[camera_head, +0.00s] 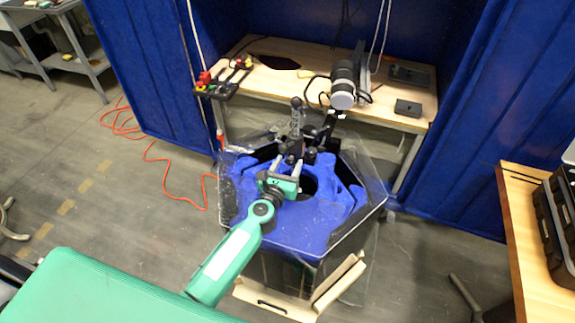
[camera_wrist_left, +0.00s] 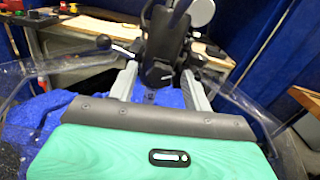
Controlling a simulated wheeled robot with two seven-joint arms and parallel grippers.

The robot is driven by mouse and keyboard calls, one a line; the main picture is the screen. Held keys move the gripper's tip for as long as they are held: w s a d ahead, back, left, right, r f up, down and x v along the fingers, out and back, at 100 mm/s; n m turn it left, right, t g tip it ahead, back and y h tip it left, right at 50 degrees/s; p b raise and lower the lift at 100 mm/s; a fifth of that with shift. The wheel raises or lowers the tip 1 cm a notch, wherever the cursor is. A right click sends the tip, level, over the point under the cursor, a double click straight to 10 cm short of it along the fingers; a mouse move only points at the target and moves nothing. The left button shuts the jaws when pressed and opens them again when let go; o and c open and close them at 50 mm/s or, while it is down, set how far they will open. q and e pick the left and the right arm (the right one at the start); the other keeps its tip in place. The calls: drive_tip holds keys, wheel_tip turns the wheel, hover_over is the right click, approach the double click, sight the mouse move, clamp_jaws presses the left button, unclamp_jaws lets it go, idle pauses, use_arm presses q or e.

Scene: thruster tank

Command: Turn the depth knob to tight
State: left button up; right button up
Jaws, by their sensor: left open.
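A dark thruster mount (camera_head: 296,143) with several black knobs stands at the far rim of the tank (camera_head: 330,238). I cannot tell for sure which knob is the depth knob or how tight it is. My left gripper (camera_head: 287,163) reaches over the tank's blue top, its fingertips close in front of the mount. In the left wrist view the two grey fingers (camera_wrist_left: 160,84) are apart, with the mount's black lower part (camera_wrist_left: 156,72) showing between and beyond them. A round black knob (camera_wrist_left: 103,42) on a stem is left of the fingers. Contact is unclear. My right gripper is out of view.
Clear plastic sheeting hangs around the tank. An orange cord (camera_head: 170,167) lies on the floor to the left. Another wooden table (camera_head: 530,245) stands at right.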

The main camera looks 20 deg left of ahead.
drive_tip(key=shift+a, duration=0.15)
use_arm(q)
drive_tip(key=c, duration=1)
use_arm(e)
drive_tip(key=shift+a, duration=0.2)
